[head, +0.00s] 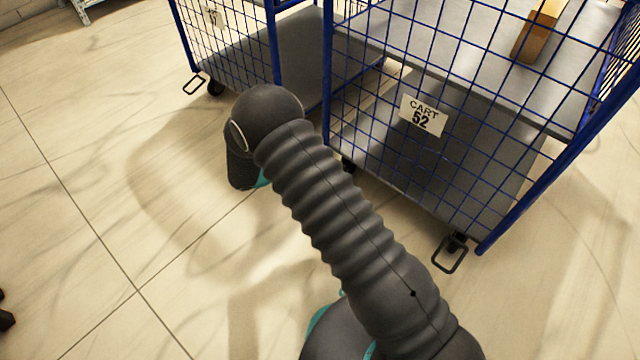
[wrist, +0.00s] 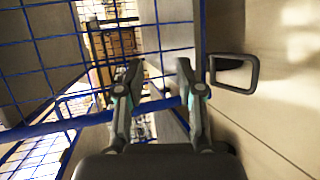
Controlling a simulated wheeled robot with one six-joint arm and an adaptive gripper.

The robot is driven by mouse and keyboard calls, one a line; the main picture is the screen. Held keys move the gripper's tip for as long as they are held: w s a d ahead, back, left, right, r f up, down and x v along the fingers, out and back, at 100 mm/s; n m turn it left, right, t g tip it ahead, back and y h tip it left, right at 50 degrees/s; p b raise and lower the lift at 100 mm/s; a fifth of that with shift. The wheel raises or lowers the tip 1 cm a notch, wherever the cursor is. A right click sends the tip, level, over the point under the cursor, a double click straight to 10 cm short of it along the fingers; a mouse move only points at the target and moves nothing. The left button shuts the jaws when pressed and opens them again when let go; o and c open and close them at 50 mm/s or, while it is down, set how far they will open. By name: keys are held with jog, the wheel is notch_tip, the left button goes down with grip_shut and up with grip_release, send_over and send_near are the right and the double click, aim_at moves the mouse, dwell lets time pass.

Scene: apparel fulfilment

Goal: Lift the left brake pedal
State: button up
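My gripper (wrist: 158,68) is open and empty in the wrist view, its two fingers apart. A dark looped brake pedal (wrist: 236,73) lies just right of the right finger, apart from it, over the pale floor. In the head view, cart 52 (head: 352,118) has a looped pedal (head: 450,254) at its right front corner. Its left front corner is partly behind my arm, and the pedal there is hidden. My gripper's fingers are also hidden in the head view. I cannot tell for certain which pedal the wrist view shows.
A second blue mesh cart (head: 272,45) stands to the left, with its own pedal (head: 193,85). A brown box (head: 538,32) sits on cart 52's shelf. Blue bars (wrist: 70,122) cross the wrist view near the fingers.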

jog(key=s+a+f+n+t+y+b, duration=0.1)
jog(key=s+a+f+n+t, duration=0.2)
jog(key=f, duration=0.6)
jog(key=a+f+n+t+y, duration=0.1)
jog(key=a+f+t, duration=0.35)
jog(key=f, duration=0.55)
jog(key=shift+g, duration=0.45)
jog(key=x, duration=1.3)
jog(key=shift+a+r, duration=0.1)
jog(key=shift+r, duration=0.1)
grip_shut()
